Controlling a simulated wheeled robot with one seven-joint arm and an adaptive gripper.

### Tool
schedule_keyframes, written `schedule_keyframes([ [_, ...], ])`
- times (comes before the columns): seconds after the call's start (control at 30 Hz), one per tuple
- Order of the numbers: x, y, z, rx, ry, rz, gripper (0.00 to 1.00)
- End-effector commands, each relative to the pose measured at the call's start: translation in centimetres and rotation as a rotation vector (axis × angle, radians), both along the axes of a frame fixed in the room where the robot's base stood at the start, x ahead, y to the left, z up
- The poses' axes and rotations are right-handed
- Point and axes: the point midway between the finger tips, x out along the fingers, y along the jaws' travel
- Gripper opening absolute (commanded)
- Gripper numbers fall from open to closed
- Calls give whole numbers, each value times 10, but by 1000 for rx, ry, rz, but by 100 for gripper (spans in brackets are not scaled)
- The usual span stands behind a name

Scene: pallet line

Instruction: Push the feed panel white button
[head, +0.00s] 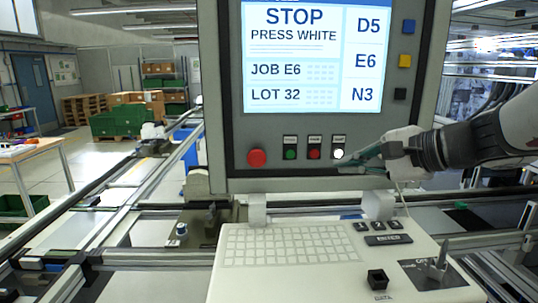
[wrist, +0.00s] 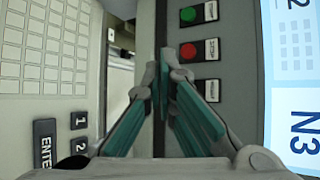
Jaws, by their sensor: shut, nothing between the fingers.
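A large red button (head: 257,157), a green button (head: 290,154) and a small red button (head: 314,154) sit left of the white one. A keyboard console (head: 230,280) with a black data knob (head: 377,279) juts out below. Blue, yellow and black squares line the right frame.

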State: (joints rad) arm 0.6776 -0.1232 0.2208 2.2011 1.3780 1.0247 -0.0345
Motion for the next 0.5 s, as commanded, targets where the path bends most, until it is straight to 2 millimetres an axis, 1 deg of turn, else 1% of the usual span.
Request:
schedule_keyframes([
  [0.03,9,-1,-2,1,-1,0,0],
  [0.2,27,0,-1,1,-1,1,0],
  [0.33,36,-1,-1,1,-1,0,0],
  [0.5,40,-1,0,0,-1,0,0],
])
